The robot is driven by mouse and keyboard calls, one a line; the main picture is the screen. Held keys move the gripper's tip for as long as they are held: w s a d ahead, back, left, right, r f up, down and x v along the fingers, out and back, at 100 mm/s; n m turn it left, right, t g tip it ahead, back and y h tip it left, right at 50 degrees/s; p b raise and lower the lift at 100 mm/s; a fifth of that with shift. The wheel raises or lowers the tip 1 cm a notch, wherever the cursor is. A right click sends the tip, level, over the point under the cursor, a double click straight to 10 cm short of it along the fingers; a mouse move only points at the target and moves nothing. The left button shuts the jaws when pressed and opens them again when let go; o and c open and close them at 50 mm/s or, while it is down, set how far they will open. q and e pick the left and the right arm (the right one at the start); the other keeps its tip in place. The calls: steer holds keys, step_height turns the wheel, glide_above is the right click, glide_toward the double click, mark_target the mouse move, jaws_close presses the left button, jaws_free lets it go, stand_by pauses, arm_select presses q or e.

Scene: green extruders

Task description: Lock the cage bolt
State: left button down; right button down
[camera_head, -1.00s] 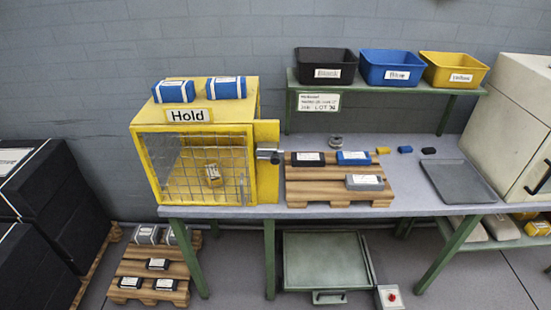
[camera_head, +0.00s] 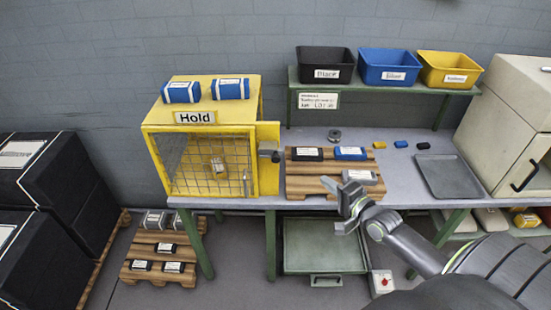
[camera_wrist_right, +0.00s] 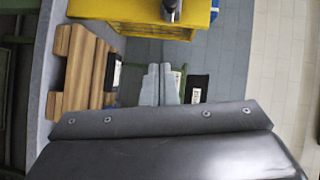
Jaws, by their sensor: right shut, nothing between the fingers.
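The yellow Hold cage (camera_head: 215,128) stands on the left of the bench, with its wire mesh door (camera_head: 205,175) across the front. The door looks closed, but I cannot tell if it sits flush. The grey cage bolt (camera_head: 268,150) is on the yellow plate at the cage's right edge; a dark rod at the cage also shows in the right wrist view (camera_wrist_right: 172,10). My right gripper (camera_head: 337,205) is in front of the pallet, right of and lower than the bolt, apart from it. Its pale fingers (camera_wrist_right: 161,70) are together and empty. My left gripper is out of view.
A wooden pallet (camera_head: 300,185) with labelled packs lies right of the cage. A grey tray (camera_head: 450,178) is further right. Black, blue and yellow bins stand on the green shelf (camera_head: 380,86). Two blue packs (camera_head: 230,89) sit on the cage top.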

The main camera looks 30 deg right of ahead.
steer(key=shift+w+a+r+y, duration=0.15)
steer(key=shift+a+r, duration=0.1)
steer(key=shift+r, duration=0.15)
steer(key=shift+w+a+r+y, duration=0.1)
steer(key=shift+a+r+y, duration=0.1)
steer(key=shift+r, duration=0.2)
steer(key=shift+w, duration=0.1)
steer(key=b, duration=0.3)
glide_toward(278, 154)
steer(key=w+d, duration=0.2)
steer(key=shift+w+a+f+p, duration=0.15)
steer(key=shift+w+a+p, duration=0.15)
steer(key=shift+w+a, duration=0.3)
steer(key=shift+w+a+f+p, duration=0.15)
steer(key=shift+w+a+p, duration=0.15)
steer(key=shift+w+a, duration=0.3)
steer(key=shift+s, duration=0.1)
